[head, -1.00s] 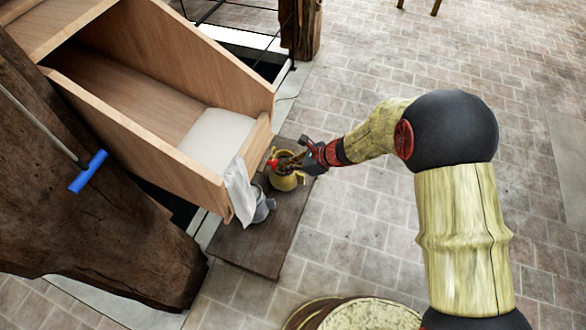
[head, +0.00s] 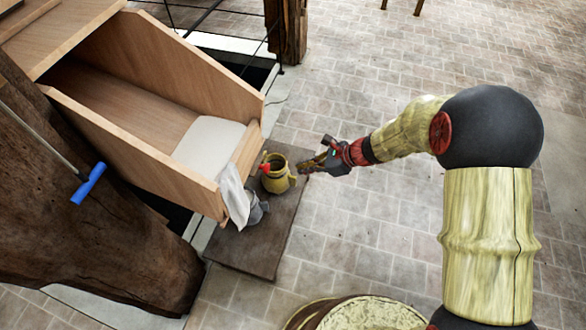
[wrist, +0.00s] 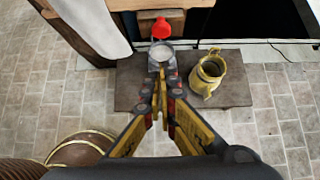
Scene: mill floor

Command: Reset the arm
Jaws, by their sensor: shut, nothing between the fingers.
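My gripper (head: 306,167) is shut and empty in the head view. It is held in the air to the right of a yellow-brown jug (head: 278,178), apart from it. In the wrist view my gripper (wrist: 160,80) points toward a low dark wooden board (wrist: 232,92). The jug (wrist: 208,72) stands on that board, to the right of the fingers. My arm stretches in from the right of the head view.
A wooden chute (head: 150,150) holds a white sack (head: 208,145), with a pale cloth (head: 234,195) over its end. A grey vessel (head: 257,208) stands below. A red object (wrist: 160,29) shows beyond the fingers. The paved floor at right is clear.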

